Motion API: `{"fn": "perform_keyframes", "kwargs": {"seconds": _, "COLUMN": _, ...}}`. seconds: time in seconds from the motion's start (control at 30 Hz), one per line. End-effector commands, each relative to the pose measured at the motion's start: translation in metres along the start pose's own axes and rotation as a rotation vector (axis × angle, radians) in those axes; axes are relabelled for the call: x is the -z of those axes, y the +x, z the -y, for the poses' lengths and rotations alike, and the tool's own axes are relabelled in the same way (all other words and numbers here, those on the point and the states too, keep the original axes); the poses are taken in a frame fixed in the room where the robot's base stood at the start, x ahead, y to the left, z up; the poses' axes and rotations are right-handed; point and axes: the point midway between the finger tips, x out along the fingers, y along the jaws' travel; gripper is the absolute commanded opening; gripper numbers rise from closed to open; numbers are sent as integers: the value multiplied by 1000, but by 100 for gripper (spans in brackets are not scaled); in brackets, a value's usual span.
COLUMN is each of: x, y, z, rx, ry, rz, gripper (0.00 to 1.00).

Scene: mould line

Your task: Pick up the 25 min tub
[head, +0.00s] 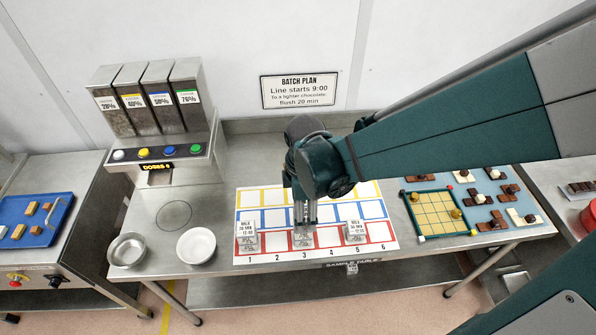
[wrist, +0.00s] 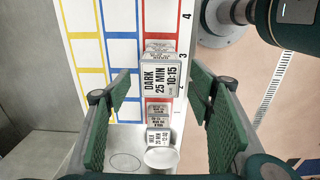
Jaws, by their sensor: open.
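The tub labelled "DARK 25 MIN 10:15" (wrist: 162,80) stands in the middle of the wrist view. In the head view a tub (head: 303,239) sits on the red cell 3, directly below my gripper (head: 305,218). My gripper is open; in the wrist view its two green pads (wrist: 160,110) are apart, one on each side of the tub, touching nothing that I can see. I cannot tell whether the pads are level with the tub. Other tubs stand at cell 1 (head: 246,233) and cell 5 (head: 354,232); their small labels are hard to read.
The printed grid mat (head: 272,217) has empty blue and yellow rows. A white bowl (head: 197,245) and a metal bowl (head: 127,250) stand left of it. A yellow gridded tray (head: 437,209) and chocolate pieces lie right. The dispenser (head: 165,130) stands at the back left.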

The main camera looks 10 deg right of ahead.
Motion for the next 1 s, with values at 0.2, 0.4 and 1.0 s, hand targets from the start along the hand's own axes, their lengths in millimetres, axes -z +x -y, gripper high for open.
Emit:
{"fn": "perform_keyframes", "kwargs": {"seconds": 0.2, "x": 0, "y": 17, "z": 0, "rx": 0, "ry": 0, "rz": 0, "gripper": 52}}
{"fn": "perform_keyframes", "kwargs": {"seconds": 0.4, "x": 0, "y": 23, "z": 0, "rx": 0, "ry": 0, "rz": 0, "gripper": 52}}
{"fn": "perform_keyframes", "kwargs": {"seconds": 1.0, "x": 0, "y": 23, "z": 0, "rx": 0, "ry": 0, "rz": 0, "gripper": 47}}
